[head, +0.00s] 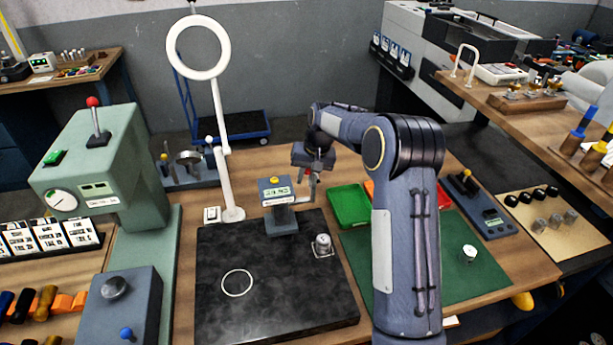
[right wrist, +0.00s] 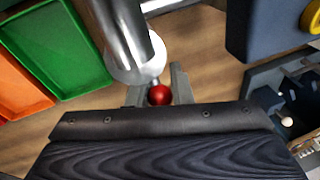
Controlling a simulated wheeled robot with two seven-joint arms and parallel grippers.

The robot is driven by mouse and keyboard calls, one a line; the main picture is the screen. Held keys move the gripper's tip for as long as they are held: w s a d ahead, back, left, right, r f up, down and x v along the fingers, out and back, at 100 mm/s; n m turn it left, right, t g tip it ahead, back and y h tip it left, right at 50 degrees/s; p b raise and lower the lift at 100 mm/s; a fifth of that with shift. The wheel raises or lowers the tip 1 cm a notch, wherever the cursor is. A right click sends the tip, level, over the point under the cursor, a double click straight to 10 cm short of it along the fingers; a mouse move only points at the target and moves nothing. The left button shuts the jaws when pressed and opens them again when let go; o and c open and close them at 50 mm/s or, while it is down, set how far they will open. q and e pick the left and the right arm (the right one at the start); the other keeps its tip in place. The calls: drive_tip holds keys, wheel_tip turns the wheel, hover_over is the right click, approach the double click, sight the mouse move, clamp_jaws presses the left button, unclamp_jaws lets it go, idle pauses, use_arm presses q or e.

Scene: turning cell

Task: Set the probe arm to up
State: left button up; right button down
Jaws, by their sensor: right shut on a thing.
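The gauge (head: 277,192) has a small display and a yellow top and stands on a post at the back edge of the black plate (head: 275,285). Its probe arm (head: 303,199) sticks out on the right side, partly hidden by my right gripper. My right gripper (head: 312,186) is beside the gauge, pointing down. In the right wrist view a red ball tip (right wrist: 159,95) on a thin metal rod sits between the fingers of the right gripper (right wrist: 157,90), which are shut on it. Whether the arm is up or down I cannot tell. My left gripper is not in view.
A white ring lamp (head: 219,130) stands left of the gauge. A green tray (head: 349,205) and an orange one are close on the right. A small metal part (head: 323,245) stands on the black plate.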

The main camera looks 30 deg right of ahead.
drive_tip(key=c, duration=1.3)
unclamp_jaws()
drive_tip(key=shift+f, duration=0.15)
drive_tip(key=b+v, duration=0.1)
drive_tip(key=v, duration=0.7)
drive_tip(key=shift+b, duration=0.35)
